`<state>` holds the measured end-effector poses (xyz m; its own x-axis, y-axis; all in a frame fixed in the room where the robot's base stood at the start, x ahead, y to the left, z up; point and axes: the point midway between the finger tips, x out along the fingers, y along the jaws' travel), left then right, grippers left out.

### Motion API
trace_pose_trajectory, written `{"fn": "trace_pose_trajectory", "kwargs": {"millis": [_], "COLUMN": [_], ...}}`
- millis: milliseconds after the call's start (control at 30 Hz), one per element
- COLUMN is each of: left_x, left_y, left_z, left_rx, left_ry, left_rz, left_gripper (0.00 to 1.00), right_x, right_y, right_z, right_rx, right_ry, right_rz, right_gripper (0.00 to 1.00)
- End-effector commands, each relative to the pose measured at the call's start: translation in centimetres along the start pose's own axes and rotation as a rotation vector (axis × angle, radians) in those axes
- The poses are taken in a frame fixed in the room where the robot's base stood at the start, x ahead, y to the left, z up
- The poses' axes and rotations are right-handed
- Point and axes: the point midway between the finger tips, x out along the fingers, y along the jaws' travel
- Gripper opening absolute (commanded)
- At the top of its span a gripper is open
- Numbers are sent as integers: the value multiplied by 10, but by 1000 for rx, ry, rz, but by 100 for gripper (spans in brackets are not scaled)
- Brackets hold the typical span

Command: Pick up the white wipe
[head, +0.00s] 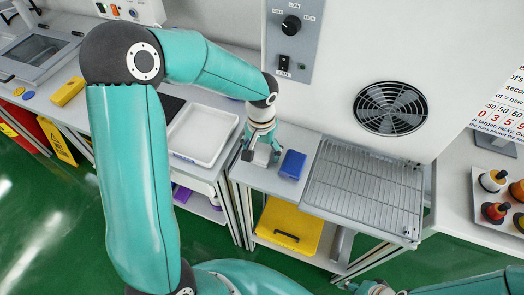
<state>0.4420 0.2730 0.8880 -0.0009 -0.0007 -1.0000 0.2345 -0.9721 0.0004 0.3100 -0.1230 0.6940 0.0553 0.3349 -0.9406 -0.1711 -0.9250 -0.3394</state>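My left gripper (262,156) points down over the light-topped bench left of the wire rack. Its dark fingers look spread apart. A small pale patch (262,158) shows between and below the fingers. It may be the white wipe, but it is too small and too covered by the gripper to be sure. I cannot tell whether the fingers touch it. My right arm enters at the lower right corner. Only a small part near its wrist shows at the bottom edge, and its fingers cannot be made out.
A blue block (292,164) lies just right of my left gripper. A white tray (203,135) stands to the left. A wire rack (362,190) lies right, below a cabinet with a fan grille (391,108). A yellow case (290,226) sits on a lower shelf.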

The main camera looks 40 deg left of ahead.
Motion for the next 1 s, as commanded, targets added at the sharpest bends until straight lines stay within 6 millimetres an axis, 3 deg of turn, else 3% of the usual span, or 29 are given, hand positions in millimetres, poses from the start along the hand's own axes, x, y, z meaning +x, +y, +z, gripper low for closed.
{"fn": "trace_pose_trajectory", "kwargs": {"millis": [33, 267, 667, 867, 1000], "left_x": [0, 0, -8, -32, -63], "left_y": [0, 0, -1, 0, 0], "left_z": [0, 0, -1, -1, -1], "left_rx": [0, 0, -1, -1, -2], "left_ry": [0, 1, 4, 7, 9], "left_rz": [0, 0, 0, 1, 2], "left_gripper": [63, 25, 25, 25, 25], "right_x": [0, 0, 0, 2, 3], "right_y": [0, 0, 0, 1, 1], "right_z": [0, 0, 0, 0, 0], "right_rx": [0, 0, 0, 0, 0], "right_ry": [0, 0, 0, 0, 0], "right_rz": [0, 0, 0, 0, 0], "right_gripper": [40, 40, 40, 40, 40]}}
